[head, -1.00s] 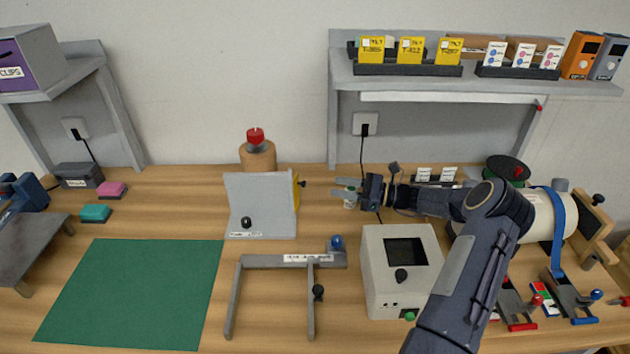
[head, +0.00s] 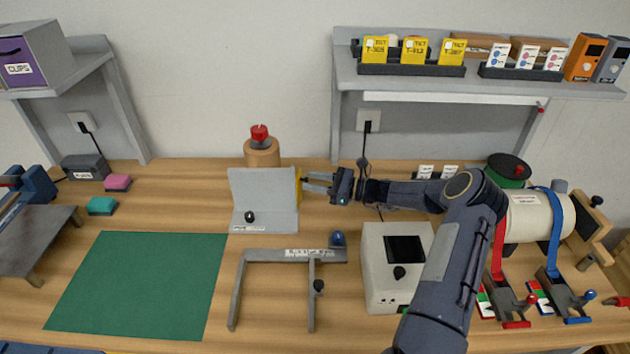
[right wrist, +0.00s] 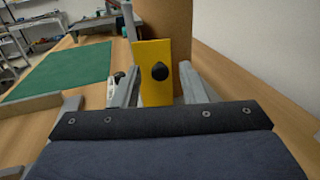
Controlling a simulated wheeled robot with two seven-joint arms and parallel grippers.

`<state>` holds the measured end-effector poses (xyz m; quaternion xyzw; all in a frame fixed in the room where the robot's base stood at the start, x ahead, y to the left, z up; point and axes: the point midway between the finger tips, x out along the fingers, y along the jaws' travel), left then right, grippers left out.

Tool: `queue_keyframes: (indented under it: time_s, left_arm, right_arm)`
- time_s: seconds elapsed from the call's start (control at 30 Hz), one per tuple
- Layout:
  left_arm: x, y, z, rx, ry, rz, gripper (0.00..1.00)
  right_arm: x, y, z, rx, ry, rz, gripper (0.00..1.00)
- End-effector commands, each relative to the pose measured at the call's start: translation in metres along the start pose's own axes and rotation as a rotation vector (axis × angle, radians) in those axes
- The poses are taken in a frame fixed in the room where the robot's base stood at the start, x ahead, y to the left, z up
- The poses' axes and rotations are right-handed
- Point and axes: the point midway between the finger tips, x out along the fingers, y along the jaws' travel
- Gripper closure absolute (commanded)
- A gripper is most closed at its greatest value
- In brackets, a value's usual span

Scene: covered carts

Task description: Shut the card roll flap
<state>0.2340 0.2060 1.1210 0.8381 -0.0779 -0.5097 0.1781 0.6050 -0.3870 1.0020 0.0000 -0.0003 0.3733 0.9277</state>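A grey upright stand (head: 262,190) with a black knob low on its front and a small white label stands mid-table. A yellow panel (head: 299,187) sits at its right edge, seen nearly edge-on. In the right wrist view the yellow panel (right wrist: 152,92) faces me with a black knob (right wrist: 160,71) on it; I take it to be the card roll flap, though no readable label confirms this. My right gripper (head: 308,182) is open at the panel, its fingers on either side of the knob. Contact cannot be told. My left gripper is out of view.
A brown cylinder (head: 262,153) with a red top stands behind the stand. A grey frame (head: 290,256) and a cream box with a dark screen (head: 395,285) stand in front. A green mat (head: 140,285) lies clear at left.

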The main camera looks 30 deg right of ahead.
Motion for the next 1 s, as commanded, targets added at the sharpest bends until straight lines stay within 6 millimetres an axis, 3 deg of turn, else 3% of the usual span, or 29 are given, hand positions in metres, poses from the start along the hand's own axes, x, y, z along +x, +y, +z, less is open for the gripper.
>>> queue_keyframes:
  time_s: [0.07,0.3,0.47,0.8,1.0]
  left_arm:
    - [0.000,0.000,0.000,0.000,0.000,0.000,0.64]
    - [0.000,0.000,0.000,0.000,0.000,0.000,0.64]
    - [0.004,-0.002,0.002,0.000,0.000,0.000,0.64]
    - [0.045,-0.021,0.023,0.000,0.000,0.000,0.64]
    - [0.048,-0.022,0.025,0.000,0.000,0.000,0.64]
  right_arm:
    - [0.000,0.000,0.000,0.000,0.000,0.000,0.68]
    - [0.000,0.000,0.000,0.000,0.000,0.000,0.99]
    - [0.000,-0.001,-0.002,-0.002,-0.002,0.012,1.00]
    - [0.008,-0.011,-0.004,-0.006,-0.006,0.222,1.00]
    - [0.009,-0.011,0.000,0.000,0.000,0.271,1.00]
